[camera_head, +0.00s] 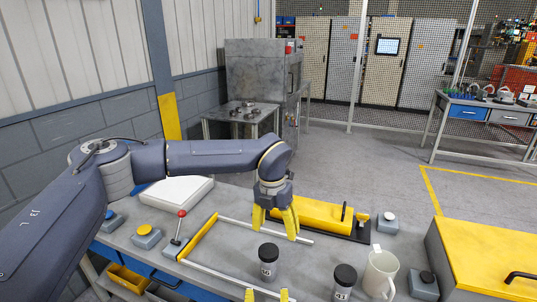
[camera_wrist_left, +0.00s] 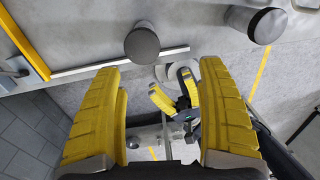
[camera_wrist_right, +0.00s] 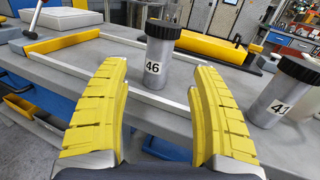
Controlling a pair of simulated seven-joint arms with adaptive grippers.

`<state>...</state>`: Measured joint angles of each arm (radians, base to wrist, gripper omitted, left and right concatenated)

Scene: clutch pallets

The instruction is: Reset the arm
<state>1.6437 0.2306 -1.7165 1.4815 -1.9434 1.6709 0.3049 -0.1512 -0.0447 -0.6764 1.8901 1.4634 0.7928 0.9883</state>
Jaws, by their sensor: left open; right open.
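My left gripper (camera_head: 275,230) is open and empty. It points down above the grey table, behind the two dark-lidded canisters and near the yellow block with a handle (camera_head: 318,212). My right gripper (camera_head: 267,296) is open and empty at the bottom edge of the head view, in front of the canisters. In the right wrist view, canister 46 (camera_wrist_right: 157,58) stands upright beyond and between the open fingers, apart from them. Canister 41 (camera_wrist_right: 284,94) stands to its right. In the left wrist view, my right gripper (camera_wrist_left: 172,95) shows beyond the left fingers.
A white mug (camera_head: 380,272) and a dark-button box (camera_head: 424,286) stand right of the canisters. A yellow-and-white frame (camera_head: 207,237) lies on the table (camera_head: 225,262). At left are a red-knobbed lever (camera_head: 178,232), button boxes and a white slab (camera_head: 176,193). A yellow-topped case (camera_head: 485,255) stands far right.

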